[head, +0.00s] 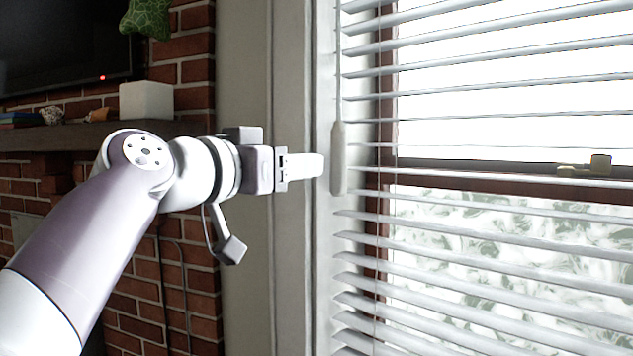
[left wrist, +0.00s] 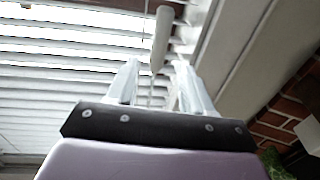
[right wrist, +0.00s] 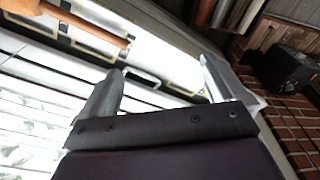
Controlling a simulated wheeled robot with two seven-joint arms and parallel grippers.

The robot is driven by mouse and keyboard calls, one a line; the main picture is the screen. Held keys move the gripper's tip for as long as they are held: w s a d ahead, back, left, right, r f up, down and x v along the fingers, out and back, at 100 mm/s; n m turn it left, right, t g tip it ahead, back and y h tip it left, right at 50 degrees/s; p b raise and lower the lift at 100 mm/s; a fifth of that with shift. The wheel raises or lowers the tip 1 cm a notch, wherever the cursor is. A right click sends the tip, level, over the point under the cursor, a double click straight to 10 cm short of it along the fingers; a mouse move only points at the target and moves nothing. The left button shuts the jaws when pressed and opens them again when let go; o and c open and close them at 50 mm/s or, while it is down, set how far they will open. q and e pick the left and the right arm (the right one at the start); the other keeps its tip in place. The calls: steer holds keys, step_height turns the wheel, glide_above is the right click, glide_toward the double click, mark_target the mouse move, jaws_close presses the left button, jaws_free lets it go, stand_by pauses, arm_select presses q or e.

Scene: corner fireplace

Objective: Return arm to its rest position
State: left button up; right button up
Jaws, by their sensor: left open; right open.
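My left gripper (head: 322,165) reaches in from the left in the head view, level with the blind's wand. Its fingers point right, toward the white wand (head: 339,158), which hangs in front of the slats. In the left wrist view the two fingers (left wrist: 157,85) stand apart, and the wand (left wrist: 161,40) shows beyond and between their tips. Nothing is held between them. My right gripper (right wrist: 160,75) shows only in the right wrist view, with its fingers wide apart and empty. The right arm is outside the head view.
White slatted blinds (head: 480,215) cover the window on the right. A brick wall (head: 195,75) and a mantel shelf (head: 60,136) with a white box (head: 146,100) lie behind my left arm. A wooden rod (right wrist: 85,25) and a black box (right wrist: 288,68) show in the right wrist view.

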arm_select(q)
steer(key=shift+s+a, duration=0.3)
steer(key=shift+s, duration=0.15)
steer(key=w+a+f+n+g+y+p, duration=0.1)
steer(key=w+a+f+n+g+y, duration=0.1)
steer(key=f, duration=0.8)
steer(key=w+a+f+n+g+y+p, duration=0.1)
steer(key=w+a+f+n+g+y, duration=0.15)
steer(key=f, duration=0.75)
steer(key=w+a+f+n+g+y+p, duration=0.1)
steer(key=a+f+n+y, duration=0.2)
steer(key=f, duration=0.7)
steer(key=s+a+f+g+y+p, duration=0.25)
steer(key=s+f+g+p, duration=0.2)
steer(key=s+f, duration=0.95)
steer(key=s+a+f+g+p, duration=0.1)
steer(key=s+f+g+p, duration=0.1)
steer(key=s+f, duration=0.3)
steer(key=s+m+g, duration=0.1)
steer(key=s, duration=0.3)
steer(key=shift+s+f+g+p, duration=0.15)
steer(key=shift+f+g+p, duration=0.15)
steer(key=shift+f, duration=0.1)
